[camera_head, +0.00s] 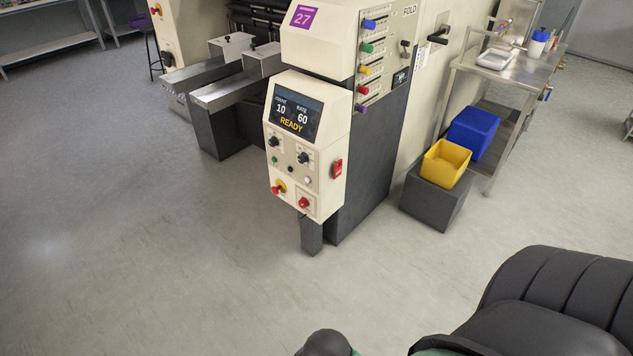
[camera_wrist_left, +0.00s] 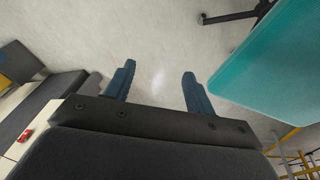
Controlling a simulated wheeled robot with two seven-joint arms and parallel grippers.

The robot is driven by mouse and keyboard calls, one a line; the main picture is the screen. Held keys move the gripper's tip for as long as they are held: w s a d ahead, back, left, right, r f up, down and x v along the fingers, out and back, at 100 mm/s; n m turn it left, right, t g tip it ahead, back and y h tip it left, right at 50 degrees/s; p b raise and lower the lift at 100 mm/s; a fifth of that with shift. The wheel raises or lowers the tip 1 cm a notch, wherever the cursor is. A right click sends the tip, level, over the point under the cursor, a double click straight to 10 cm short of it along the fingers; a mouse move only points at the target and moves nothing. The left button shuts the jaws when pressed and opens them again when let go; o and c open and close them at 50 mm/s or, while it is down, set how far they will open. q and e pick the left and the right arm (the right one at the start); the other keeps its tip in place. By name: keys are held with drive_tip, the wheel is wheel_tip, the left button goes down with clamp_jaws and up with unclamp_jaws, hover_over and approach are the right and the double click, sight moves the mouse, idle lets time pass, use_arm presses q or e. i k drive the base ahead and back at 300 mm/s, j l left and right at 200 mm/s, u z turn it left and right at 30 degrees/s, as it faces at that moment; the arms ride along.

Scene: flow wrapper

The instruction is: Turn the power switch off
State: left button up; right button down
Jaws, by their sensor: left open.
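The cream control box (camera_head: 283,165) of the machine stands ahead, its display (camera_head: 294,113) lit with "READY". A red switch (camera_head: 338,169) sits on the box's right side face; its position is too small to tell. A red switch on a cream surface also shows at the lower left of the left wrist view (camera_wrist_left: 25,135). My left gripper (camera_wrist_left: 159,76) is open and empty, its two blue fingers apart over bare floor. It is well away from the switch. My right gripper is not in view.
The box front has knobs, small buttons and red buttons (camera_head: 304,203). Coloured handles (camera_head: 368,47) line the panel above. Yellow (camera_head: 445,164) and blue (camera_head: 473,132) bins and a metal table (camera_head: 510,65) stand right. A teal surface (camera_wrist_left: 275,65) is near my left gripper. The front floor is clear.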

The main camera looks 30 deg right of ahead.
sight(303, 203)
drive_tip(key=z, duration=0.95)
